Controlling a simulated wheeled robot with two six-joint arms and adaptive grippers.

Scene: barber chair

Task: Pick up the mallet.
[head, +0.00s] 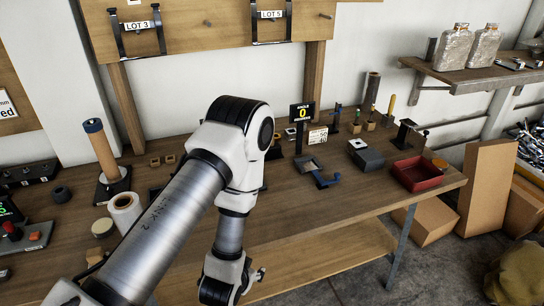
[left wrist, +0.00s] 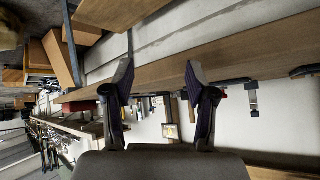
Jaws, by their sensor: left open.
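I cannot make out a mallet for certain in either view. In the head view, a thick wooden rod with a dark blue top (head: 100,150) stands upright on a dark base at the left of the workbench. My left arm crosses the middle of the head view and hides part of the bench. My left gripper (head: 257,276) is small and partly hidden at the arm's lower end, by the bench's front edge. In the left wrist view its two dark fingers (left wrist: 160,76) are spread apart with nothing between them. My right gripper is out of view.
The wooden workbench (head: 300,215) holds a red tray (head: 418,173), a grey box (head: 367,158), a blue-and-grey part (head: 322,178) and a display (head: 301,112). A white roll (head: 124,208) stands at the left. Cardboard boxes (head: 486,185) stand right. The bench's front middle looks clear.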

